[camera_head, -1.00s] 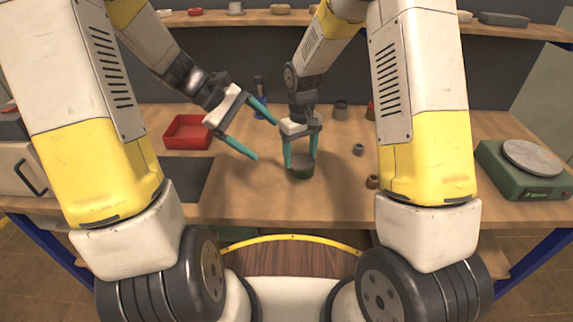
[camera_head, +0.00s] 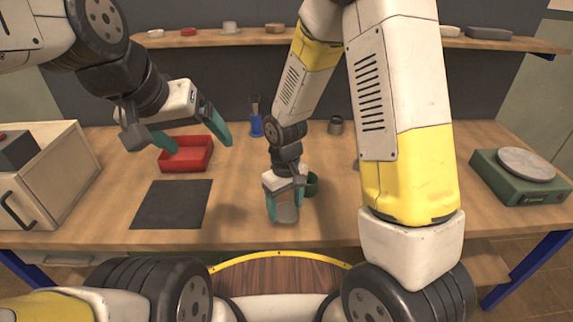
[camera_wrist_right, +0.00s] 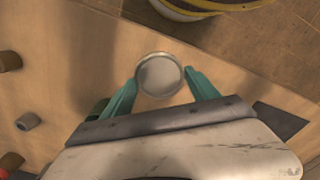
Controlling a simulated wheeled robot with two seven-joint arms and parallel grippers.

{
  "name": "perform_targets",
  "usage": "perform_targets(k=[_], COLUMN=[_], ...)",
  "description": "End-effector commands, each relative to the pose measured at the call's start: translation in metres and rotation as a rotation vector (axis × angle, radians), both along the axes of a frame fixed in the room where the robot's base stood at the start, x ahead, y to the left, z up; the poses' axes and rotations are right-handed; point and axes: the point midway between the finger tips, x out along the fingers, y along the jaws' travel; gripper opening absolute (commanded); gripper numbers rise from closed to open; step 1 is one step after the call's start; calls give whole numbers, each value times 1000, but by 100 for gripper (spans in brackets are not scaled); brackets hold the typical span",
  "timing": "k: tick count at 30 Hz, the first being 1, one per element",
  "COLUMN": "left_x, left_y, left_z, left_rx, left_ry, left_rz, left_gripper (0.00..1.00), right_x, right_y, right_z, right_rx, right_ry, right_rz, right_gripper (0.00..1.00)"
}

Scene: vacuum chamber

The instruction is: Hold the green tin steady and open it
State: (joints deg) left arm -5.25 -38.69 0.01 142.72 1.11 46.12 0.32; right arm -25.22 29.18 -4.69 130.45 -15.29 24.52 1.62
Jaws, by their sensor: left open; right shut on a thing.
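The green tin (camera_head: 312,184) stands on the table just right of and behind my right gripper, which partly hides it. A bit of green at the left finger in the right wrist view (camera_wrist_right: 97,107) looks like the tin. My right gripper (camera_head: 285,216) is shut on a round, pale grey lid-like disc (camera_head: 287,213). The disc sits between the two teal fingers in the right wrist view (camera_wrist_right: 159,75), apart from the tin. I cannot tell whether it touches the table. My left gripper (camera_head: 199,145) is open and empty, in front of the red tray in the picture.
A red tray (camera_head: 186,167) and a dark mat (camera_head: 170,206) lie left. A wooden cabinet (camera_head: 62,175) stands at the far left, a green scale (camera_head: 500,185) at the right. A blue tool cup (camera_head: 257,125) and grey pot (camera_head: 335,126) stand behind. The front middle table is clear.

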Motion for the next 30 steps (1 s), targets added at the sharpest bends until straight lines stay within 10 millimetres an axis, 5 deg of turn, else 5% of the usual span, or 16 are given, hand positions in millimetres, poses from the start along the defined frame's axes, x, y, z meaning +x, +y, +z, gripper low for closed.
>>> perform_targets(k=[5, 21, 30], left_x=[-3, -3, -3], left_y=[2, 2, 2], left_z=[2, 2, 2], left_rx=[21, 20, 20], left_ry=[-27, -26, -26], left_rz=[-16, -14, -13], left_gripper=[87, 87, 87], right_x=[10, 136, 155], right_y=[2, 24, 27], right_z=[-2, -14, -22], right_rx=[1, 1, 0], right_ry=[-1, 1, 4], right_rz=[0, 1, 1], right_gripper=[20, 20, 20])
